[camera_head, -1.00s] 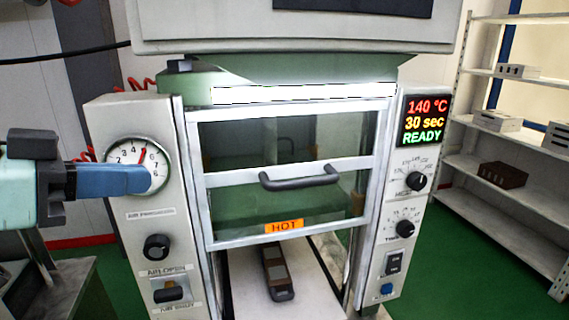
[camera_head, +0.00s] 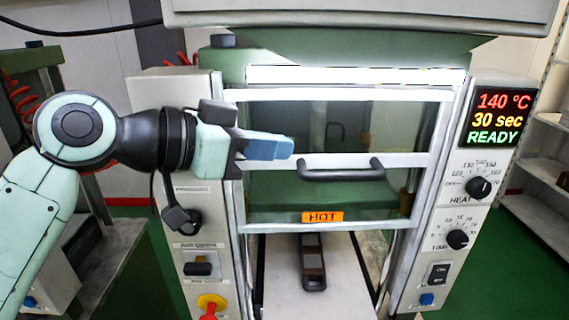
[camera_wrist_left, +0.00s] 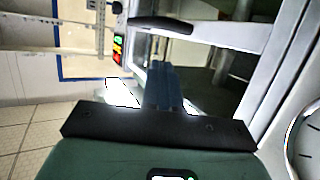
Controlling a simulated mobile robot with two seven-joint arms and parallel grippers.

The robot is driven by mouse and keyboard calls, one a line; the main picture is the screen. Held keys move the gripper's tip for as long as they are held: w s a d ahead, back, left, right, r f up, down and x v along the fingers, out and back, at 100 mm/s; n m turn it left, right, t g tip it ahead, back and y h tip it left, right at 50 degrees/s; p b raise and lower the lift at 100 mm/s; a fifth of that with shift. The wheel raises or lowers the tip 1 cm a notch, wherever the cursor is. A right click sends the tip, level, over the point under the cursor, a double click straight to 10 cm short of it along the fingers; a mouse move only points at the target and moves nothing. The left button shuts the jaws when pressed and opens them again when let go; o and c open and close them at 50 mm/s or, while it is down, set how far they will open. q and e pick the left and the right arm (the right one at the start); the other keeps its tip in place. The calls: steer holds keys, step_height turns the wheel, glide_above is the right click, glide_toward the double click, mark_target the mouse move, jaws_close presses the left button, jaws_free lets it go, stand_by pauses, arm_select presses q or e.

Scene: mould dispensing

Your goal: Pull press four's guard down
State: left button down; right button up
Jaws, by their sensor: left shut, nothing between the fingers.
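The press guard (camera_head: 340,228) is a clear panel in a pale metal frame with an orange HOT label on its lower rail. A dark bar handle (camera_head: 341,173) runs across its middle rail. Below the guard's lower edge there is an open gap. My left gripper (camera_head: 290,149) is shut and empty, its blue fingers just left of and slightly above the handle, apart from it. In the left wrist view the blue fingers (camera_wrist_left: 165,88) point towards the guard, and the handle (camera_wrist_left: 162,25) lies beyond their tips. My right gripper is not in view.
A dark mould (camera_head: 313,262) lies on the pale plate under the guard. The display (camera_head: 497,117) reads 140 °C, 30 sec, READY. Knobs and switches line both side panels. Shelves (camera_head: 545,160) stand at the right.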

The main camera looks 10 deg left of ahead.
mark_target(283, 166)
arm_select(q)
steer(key=f, duration=0.1)
steer(key=w+d+f, duration=0.1)
steer(key=f, duration=0.1)
steer(key=shift+w+d+f, duration=0.2)
steer(key=shift+w+f, duration=0.05)
steer(key=shift+w, duration=0.05)
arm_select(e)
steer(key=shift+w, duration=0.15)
